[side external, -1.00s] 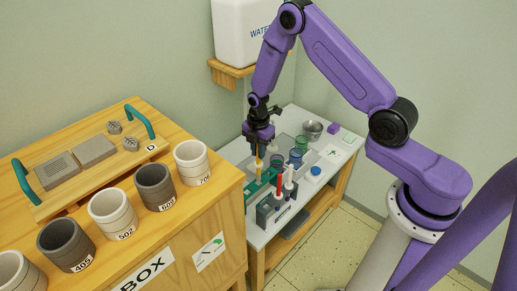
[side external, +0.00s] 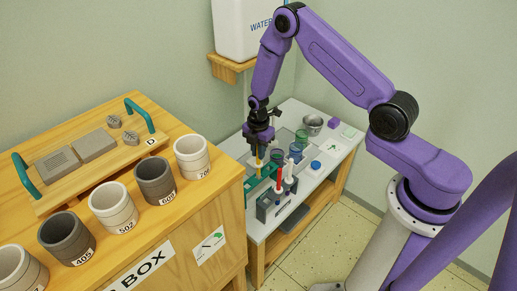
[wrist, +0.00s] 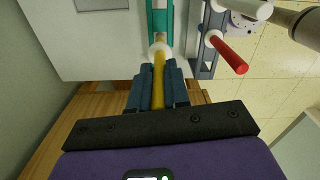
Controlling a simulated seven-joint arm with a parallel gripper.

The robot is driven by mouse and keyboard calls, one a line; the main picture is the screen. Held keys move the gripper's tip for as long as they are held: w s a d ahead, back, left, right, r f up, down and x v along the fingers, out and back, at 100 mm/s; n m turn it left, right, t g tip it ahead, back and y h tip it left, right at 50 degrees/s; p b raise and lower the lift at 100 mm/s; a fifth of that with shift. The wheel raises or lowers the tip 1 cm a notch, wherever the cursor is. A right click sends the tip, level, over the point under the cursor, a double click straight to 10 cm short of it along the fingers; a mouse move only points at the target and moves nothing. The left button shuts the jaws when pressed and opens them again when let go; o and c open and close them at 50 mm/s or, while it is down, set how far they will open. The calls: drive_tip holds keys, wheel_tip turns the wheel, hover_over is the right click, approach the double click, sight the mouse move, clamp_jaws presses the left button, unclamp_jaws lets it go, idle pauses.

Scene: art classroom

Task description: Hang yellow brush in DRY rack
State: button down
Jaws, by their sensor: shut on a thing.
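My gripper (side external: 259,140) is shut on the yellow brush (side external: 258,158), which hangs below the fingers. In the wrist view the yellow handle (wrist: 158,82) lies between my blue fingertips (wrist: 158,88), and a pale collar shows at its far end. The brush is over or at a green rack (side external: 257,186) on the white table; the green rack also shows in the wrist view (wrist: 160,18). Whether the brush touches or sits in the rack I cannot tell. No DRY label is readable.
A grey rack (side external: 263,210) with a red brush (side external: 279,178) and a white brush (side external: 288,170) stands right beside the green rack. Glass jars (side external: 296,152), a metal cup (side external: 312,125) and a blue-capped pot (side external: 315,165) stand behind. A wooden cabinet (side external: 220,215) with several crucibles is at left.

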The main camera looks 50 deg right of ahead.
sight(259, 163)
drive_tip(key=shift+f, duration=1)
drive_tip(key=shift+f, duration=1.95)
drive_tip(key=shift+c, duration=2.3)
unclamp_jaws()
drive_tip(key=shift+r, duration=4.05)
